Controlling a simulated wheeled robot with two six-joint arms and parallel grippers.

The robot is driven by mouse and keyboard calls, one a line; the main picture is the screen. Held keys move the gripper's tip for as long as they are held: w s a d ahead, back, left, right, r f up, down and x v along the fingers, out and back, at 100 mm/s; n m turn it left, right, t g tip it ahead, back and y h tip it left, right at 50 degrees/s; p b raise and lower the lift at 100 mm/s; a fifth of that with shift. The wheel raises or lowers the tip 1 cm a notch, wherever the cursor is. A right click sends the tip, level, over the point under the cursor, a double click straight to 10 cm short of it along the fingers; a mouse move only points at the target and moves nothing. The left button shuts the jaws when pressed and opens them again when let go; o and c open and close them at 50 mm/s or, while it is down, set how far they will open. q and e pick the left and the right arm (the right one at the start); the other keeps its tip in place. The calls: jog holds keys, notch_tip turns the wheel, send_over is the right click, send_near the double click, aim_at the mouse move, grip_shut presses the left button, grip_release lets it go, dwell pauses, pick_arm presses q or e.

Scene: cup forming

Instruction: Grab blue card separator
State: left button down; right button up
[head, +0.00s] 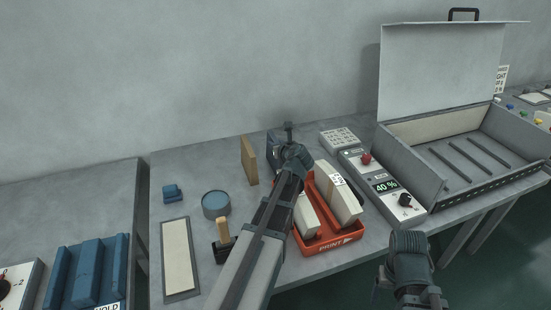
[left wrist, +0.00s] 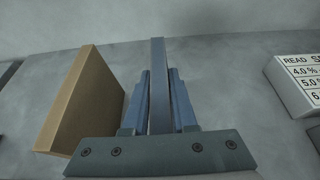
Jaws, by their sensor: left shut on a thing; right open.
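The blue card separator is a thin upright blue-grey plate (left wrist: 158,70) in the left wrist view, between the two blue fingers of my left gripper (left wrist: 160,105). The gripper is shut on it. In the head view my left gripper (head: 288,130) is over the back of the table, and a dark blue piece (head: 272,142) beside it is partly hidden by my wrist. Whether the plate touches the table cannot be told. My right gripper (head: 408,265) is open and empty at the lower right, in front of the table, away from the separator.
A tan upright block (head: 249,160) stands just left of my left gripper. An orange tray (head: 322,246) with pale blocks lies right of my left arm. A control box (head: 385,187) and an open-lidded case (head: 420,150) are farther right. A blue round tin (head: 215,204) stands left.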

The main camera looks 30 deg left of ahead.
pick_arm(q)
jog(key=shift+r, duration=0.1)
dwell(0.5)
notch_tip(320, 180, up, 10)
jog(key=p, duration=1)
